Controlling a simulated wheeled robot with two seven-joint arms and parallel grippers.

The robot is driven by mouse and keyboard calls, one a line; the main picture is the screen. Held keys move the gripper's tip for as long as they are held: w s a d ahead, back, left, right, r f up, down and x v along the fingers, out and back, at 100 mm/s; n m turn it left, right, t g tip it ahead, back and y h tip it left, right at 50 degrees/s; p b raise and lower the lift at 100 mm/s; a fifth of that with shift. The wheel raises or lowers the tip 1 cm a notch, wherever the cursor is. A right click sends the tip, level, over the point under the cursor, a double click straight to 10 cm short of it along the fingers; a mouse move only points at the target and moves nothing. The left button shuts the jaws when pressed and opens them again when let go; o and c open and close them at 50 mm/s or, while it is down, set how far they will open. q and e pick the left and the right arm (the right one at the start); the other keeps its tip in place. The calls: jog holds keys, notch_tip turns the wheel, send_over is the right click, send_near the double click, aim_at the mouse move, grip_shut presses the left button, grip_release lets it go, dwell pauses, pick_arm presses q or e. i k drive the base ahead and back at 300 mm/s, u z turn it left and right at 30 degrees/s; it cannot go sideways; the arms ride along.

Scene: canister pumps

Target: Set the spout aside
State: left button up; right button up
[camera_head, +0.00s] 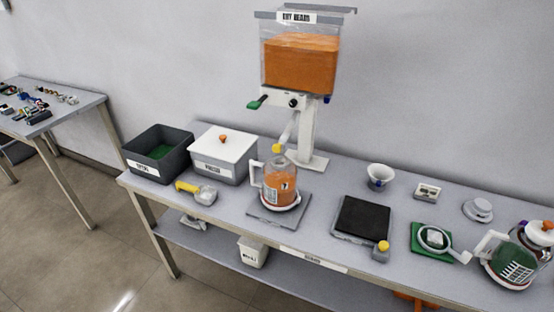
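Neither of my grippers is in view. No loose part can be clearly told as the spout. A pale chute with a yellow tip (279,148) hangs under the dispenser hopper (300,62), which holds orange contents. Below it, a clear jug with a white handle and orange contents (281,183) stands upright on a grey plate (262,214). A white funnel-like cup (380,176) stands to the right, near the wall. A white ring-shaped piece (435,238) lies on a green mat (417,245). A second jug with an orange-knobbed lid (516,257) stands at the right edge, partly cut off.
A dark open bin (146,167) and a white-lidded box (224,144) stand at the left. A yellow-handled scoop (197,190) lies in front. A black-topped scale (361,218), a small block (427,191) and a grey disc (478,210) are to the right. Bare bench lies between them.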

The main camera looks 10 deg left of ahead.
aim_at(279, 148)
jog(key=z, duration=1.1)
jog(key=i, duration=0.65)
jog(key=u, duration=0.55)
